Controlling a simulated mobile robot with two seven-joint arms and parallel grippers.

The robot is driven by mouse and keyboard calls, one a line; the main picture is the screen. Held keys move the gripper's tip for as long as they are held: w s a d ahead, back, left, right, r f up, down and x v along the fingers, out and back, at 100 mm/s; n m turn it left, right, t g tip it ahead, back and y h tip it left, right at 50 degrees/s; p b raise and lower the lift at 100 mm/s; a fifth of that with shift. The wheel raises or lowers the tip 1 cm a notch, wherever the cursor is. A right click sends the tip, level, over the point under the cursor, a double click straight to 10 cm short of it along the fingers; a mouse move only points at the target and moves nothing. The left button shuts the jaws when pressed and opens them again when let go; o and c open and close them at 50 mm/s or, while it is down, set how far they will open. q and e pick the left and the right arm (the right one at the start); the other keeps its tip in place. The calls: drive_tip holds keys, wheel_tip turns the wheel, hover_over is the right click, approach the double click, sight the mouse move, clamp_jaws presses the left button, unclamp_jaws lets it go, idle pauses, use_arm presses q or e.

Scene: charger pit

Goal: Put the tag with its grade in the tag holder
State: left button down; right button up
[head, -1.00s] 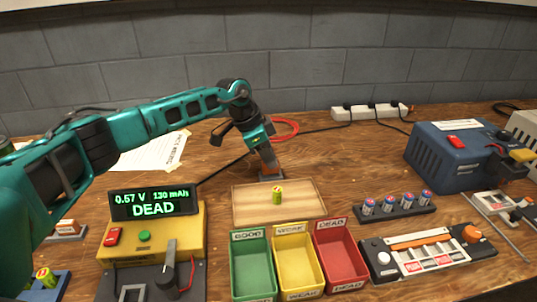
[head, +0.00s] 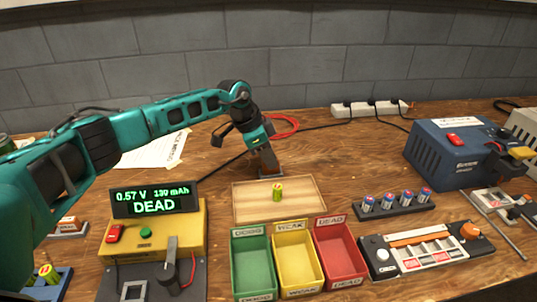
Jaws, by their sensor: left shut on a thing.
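My left gripper (head: 268,170) reaches down behind the back edge of the wooden tray. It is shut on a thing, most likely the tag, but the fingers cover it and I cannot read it. A small dark base at the fingertips may be the tag holder; it is mostly hidden, and I cannot tell if the held thing touches it. A yellow-green battery (head: 277,192) stands upright on the wooden tray (head: 305,207). The tester display (head: 154,202) at the left reads 0.57 V, 130 mAh, DEAD.
Green (head: 238,268), yellow (head: 281,257) and red (head: 352,263) bins stand in front of the tray, labelled GOOD, WEAK and DEAD. A rack of several batteries (head: 397,208), a long device (head: 425,250) and a blue box (head: 450,165) are at the right. A red cable lies behind the gripper.

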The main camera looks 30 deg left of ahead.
use_arm(q)
drive_tip(key=shift+f+p, duration=0.3)
drive_tip(key=shift+f, duration=0.05)
idle(0.8)
drive_tip(key=c, duration=1)
unclamp_jaws()
